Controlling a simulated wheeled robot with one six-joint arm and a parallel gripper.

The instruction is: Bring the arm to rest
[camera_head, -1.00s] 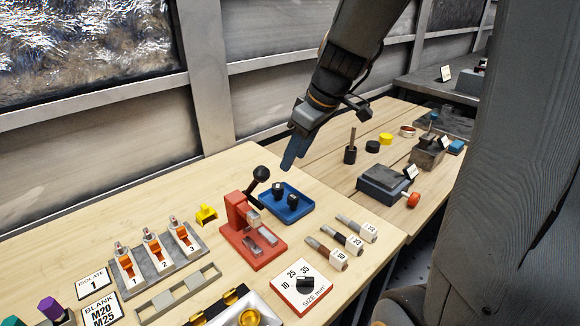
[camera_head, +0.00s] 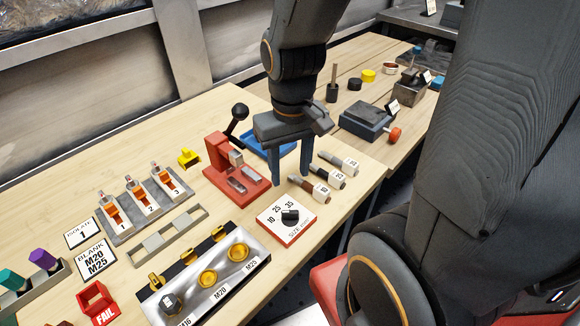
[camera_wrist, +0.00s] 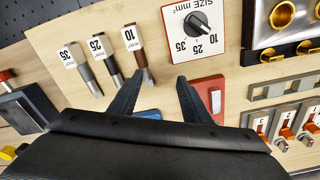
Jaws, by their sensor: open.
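My gripper (camera_head: 290,180) points down over the right part of the bench, its two dark fingers apart with nothing between them. It also shows in the wrist view (camera_wrist: 156,84), open and empty. In the head view it stands in front of the blue tray (camera_head: 256,143) and hides part of it. The red press (camera_head: 236,175) with its black-knobbed lever is just left of the fingers. The labelled lugs (camera_head: 318,188) lie just right of them. The size dial (camera_head: 287,220) is below them in the picture.
Three orange switches (camera_head: 139,204) stand on a grey base at left. A metal gland plate (camera_head: 203,282) is at the front, with a red FAIL bin (camera_head: 97,302) to its left. A grey block with a red knob (camera_head: 368,121) sits on the bench behind. Bare wood lies at back left.

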